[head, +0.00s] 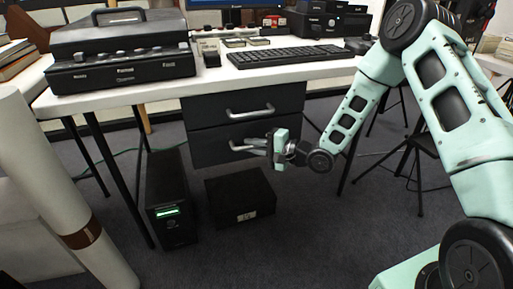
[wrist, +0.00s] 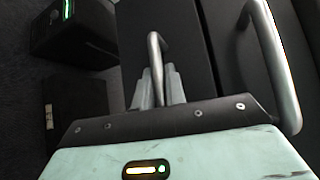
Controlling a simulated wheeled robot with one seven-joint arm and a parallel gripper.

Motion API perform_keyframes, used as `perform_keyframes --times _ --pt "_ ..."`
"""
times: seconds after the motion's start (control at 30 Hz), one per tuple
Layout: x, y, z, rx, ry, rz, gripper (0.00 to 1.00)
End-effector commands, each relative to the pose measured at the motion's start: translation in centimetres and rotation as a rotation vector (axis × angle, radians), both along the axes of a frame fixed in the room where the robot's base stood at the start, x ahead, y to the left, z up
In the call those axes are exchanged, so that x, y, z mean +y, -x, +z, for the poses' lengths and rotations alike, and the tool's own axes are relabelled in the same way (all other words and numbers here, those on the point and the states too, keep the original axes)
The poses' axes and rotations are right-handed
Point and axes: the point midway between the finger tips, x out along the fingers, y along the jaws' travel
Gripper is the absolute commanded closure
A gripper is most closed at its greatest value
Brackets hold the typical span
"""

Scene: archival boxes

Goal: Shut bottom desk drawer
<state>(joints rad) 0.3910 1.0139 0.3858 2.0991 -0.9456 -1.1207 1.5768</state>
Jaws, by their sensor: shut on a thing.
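A dark drawer unit hangs under the desk, with two drawers, each with a silver bar handle. The bottom drawer (head: 215,146) has its handle (head: 241,147) partly hidden by my gripper (head: 271,146). In the wrist view, the grey fingers of my gripper (wrist: 157,88) are closed around one end of the bottom drawer's handle (wrist: 154,48). The bottom drawer front (wrist: 182,38) fills the middle of that view. I cannot tell clearly how far this drawer stands out. The top drawer (head: 210,111) has its handle (head: 250,112) free; that handle (wrist: 275,65) looms at the right in the wrist view.
A black tower unit with a green light (head: 170,200) and a low black box (head: 240,196) stand on the floor below the drawers. A keyboard (head: 290,57) and a black case (head: 122,55) are on the white desk. Carpet in front is clear.

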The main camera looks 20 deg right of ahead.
Motion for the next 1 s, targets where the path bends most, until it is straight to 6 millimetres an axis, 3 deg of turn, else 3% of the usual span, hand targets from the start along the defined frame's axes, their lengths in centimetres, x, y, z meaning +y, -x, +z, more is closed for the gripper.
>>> perform_keyframes --times 0.4,0.43,0.5,0.83,1.0 --pt "-0.1 -0.9 0.1 -0.004 0.001 -0.006 1.00" --pt "-0.1 -0.9 0.1 -0.004 0.001 -0.006 0.82" --pt "-0.1 -0.9 0.1 -0.004 0.000 -0.005 0.66" --pt "-0.3 -0.5 0.1 0.000 0.001 -0.003 0.66" --pt "-1.8 0.9 0.5 0.001 0.001 -0.005 0.66"
